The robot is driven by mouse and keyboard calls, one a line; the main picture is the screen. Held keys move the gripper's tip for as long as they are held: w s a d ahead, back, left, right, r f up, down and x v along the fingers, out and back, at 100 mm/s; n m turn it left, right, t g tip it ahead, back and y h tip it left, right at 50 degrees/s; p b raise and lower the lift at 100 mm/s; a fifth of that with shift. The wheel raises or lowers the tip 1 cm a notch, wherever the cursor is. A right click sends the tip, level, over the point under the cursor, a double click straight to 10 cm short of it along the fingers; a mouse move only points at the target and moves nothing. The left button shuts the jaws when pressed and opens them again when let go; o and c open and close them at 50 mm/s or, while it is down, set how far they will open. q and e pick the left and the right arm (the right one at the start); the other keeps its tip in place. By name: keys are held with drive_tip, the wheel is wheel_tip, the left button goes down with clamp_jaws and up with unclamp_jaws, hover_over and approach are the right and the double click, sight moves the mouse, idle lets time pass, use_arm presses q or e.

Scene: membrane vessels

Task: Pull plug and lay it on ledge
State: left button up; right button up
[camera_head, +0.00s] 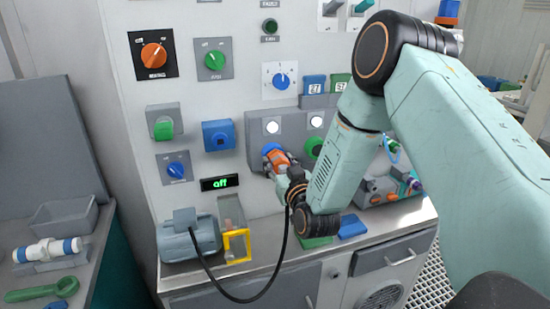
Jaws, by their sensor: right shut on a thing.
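An orange plug (277,158) is at the blue socket (270,148) on the grey socket box of the wall panel. I cannot tell how deep it sits. My right gripper (281,167) is shut on the plug, with its arm reaching in from the right. The gripper and wrist partly hide the plug. A black cable (250,299) loops from beside my wrist down past the counter edge and up to a grey motor (190,238). The grey ledge (392,222) runs along the foot of the panel. My left gripper is not in view.
A green socket (314,147) is right of the plug. A blue pad (352,226) and a green pad (314,242) lie on the ledge. A yellow frame (237,245) stands by the motor. A small display (220,183) reads "off". A tray with coloured parts (378,190) is at right.

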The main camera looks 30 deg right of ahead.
clamp_jaws()
drive_tip(key=shift+s+f, duration=0.15)
drive_tip(key=shift+s, duration=0.05)
drive_tip(key=shift+s, duration=0.15)
drive_tip(key=shift+s+a+r+p, duration=0.1)
drive_tip(key=shift+s+r+p, duration=0.05)
drive_tip(key=shift+s, duration=0.3)
drive_tip(key=shift+s+r+p, duration=0.1)
drive_tip(key=shift+s+p, duration=0.05)
drive_tip(key=shift+s, duration=0.25)
drive_tip(key=shift+s+a+f, duration=0.1)
drive_tip(key=shift+a+f, duration=0.1)
drive_tip(key=shift+s+r+p, duration=0.15)
drive_tip(key=shift+s+p, duration=0.15)
drive_tip(key=shift+s, duration=0.45)
drive_tip(key=shift+s+a, duration=0.1)
drive_tip(key=shift+s, duration=0.1)
drive_tip(key=shift+a, duration=0.1)
